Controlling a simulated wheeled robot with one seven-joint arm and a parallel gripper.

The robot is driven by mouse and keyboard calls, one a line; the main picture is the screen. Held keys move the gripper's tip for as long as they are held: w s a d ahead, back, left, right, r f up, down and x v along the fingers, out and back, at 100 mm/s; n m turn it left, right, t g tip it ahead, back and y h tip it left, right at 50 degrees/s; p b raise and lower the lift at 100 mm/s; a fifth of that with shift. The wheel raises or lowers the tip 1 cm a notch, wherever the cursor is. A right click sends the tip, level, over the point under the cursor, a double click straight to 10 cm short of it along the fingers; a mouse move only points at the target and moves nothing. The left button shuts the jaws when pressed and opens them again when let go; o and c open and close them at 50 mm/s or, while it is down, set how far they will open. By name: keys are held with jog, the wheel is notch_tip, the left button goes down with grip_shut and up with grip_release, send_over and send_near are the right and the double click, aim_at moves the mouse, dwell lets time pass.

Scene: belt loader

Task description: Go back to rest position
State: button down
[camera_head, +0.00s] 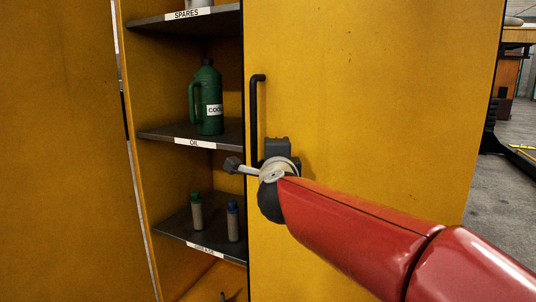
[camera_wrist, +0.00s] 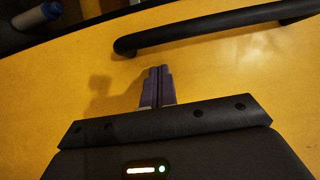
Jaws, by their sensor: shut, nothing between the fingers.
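My red arm reaches in from the lower right in the head view. My gripper (camera_wrist: 158,86) is shut and empty in the wrist view, its two fingers pressed together in front of the yellow cabinet door (camera_head: 380,80). The black door handle (camera_head: 258,110) is upright on the door in the head view, just above my wrist. It also shows in the wrist view (camera_wrist: 205,32), beyond the fingertips and apart from them. The fingertips are hard to make out in the head view.
The cabinet stands open at the left of the door. Its shelves hold a green coolant jug (camera_head: 208,100) on the OIL shelf (camera_head: 165,134) and two small bottles (camera_head: 196,212) (camera_head: 232,220) below. Grey floor and a bench (camera_head: 518,34) show at the far right.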

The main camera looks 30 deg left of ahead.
jog(key=s+a+v, duration=0.1)
jog(key=v, duration=0.5)
jog(key=s+d+f+n+g+h, duration=0.15)
jog(key=d+f+n, duration=0.35)
jog(key=d, duration=0.6)
jog(key=s+d+f+n+g+h, duration=0.1)
jog(key=s+d+f+n+g, duration=0.15)
jog(key=d+f+n, duration=0.65)
jog(key=s+d+f+g+h, duration=0.2)
jog(key=s+d+f, duration=0.2)
jog(key=d, duration=0.3)
jog(key=s+d+f+m+g+h, duration=0.1)
jog(key=s+d+f, duration=0.3)
jog(key=d, duration=0.4)
jog(key=s+d+f+m+g+h, duration=0.1)
jog(key=s+d+f+g+h, duration=0.1)
jog(key=s+d, duration=0.4)
jog(key=shift+d+f+g+h, duration=0.4)
jog(key=shift+d+f+h, duration=0.45)
jog(key=shift+d+f, duration=0.15)
jog(key=shift+s+r, duration=0.1)
